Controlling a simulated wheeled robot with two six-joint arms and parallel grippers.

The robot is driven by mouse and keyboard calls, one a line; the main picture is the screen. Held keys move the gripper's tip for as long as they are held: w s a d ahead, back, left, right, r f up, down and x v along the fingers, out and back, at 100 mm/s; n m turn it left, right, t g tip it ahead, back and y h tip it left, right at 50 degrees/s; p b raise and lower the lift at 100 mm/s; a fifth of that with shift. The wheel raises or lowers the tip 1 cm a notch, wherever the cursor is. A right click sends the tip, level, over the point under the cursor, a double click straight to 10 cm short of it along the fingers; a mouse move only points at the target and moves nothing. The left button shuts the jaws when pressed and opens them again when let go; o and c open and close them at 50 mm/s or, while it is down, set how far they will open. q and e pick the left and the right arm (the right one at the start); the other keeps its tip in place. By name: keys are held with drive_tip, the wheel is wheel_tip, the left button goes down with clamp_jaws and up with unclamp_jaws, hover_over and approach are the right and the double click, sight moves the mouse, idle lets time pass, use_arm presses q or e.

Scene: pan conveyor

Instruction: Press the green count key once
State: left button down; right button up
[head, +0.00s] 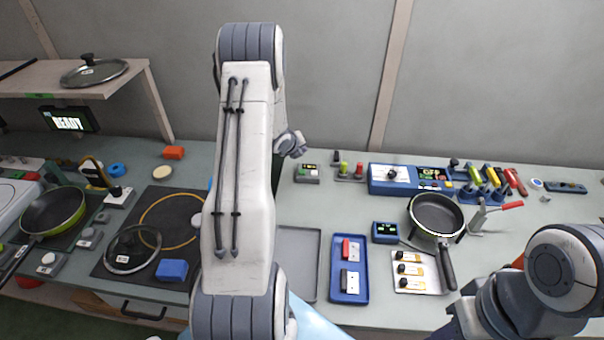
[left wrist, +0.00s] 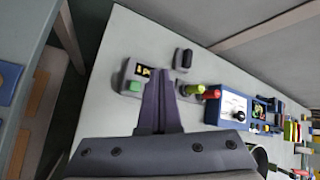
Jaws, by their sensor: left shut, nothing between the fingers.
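The green count key (left wrist: 135,86) sits on a small grey counter box (left wrist: 128,76) with a lit display, in the left wrist view. In the head view the counter box (head: 307,179) stands on the bench just right of my left arm. My left gripper (left wrist: 163,76) is shut and empty. In the left wrist view its fingertips appear just right of the key and cover part of the box's right side. I cannot tell the gap in height. In the head view only a bit of the left wrist shows past the arm. My right gripper is out of view.
A red and a green knob (head: 344,168) stand right of the counter box, with a blue control unit (head: 390,180) beyond. A blue tray (head: 349,292), a frying pan (head: 436,212) and a grey tray (head: 309,262) lie nearer.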

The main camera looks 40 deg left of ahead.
use_arm(q)
drive_tip(key=b, duration=0.3)
hover_over(304, 169)
drive_tip(key=s, duration=0.2)
drive_tip(key=f, duration=0.5)
drive_tip(key=shift+s+d+f, duration=0.1)
drive_tip(key=shift+d+f, duration=0.25)
drive_tip(key=shift+f+b, duration=0.5)
drive_tip(key=shift+b, duration=0.3)
drive_tip(key=shift+f+b, duration=0.4)
drive_tip(key=shift+b, duration=0.3)
drive_tip(key=shift+f+b, duration=0.5)
drive_tip(key=shift+b, duration=0.1)
idle(0.8)
drive_tip(key=shift+r, duration=0.15)
drive_tip(key=shift+r+p, duration=0.5)
drive_tip(key=shift+r, duration=0.25)
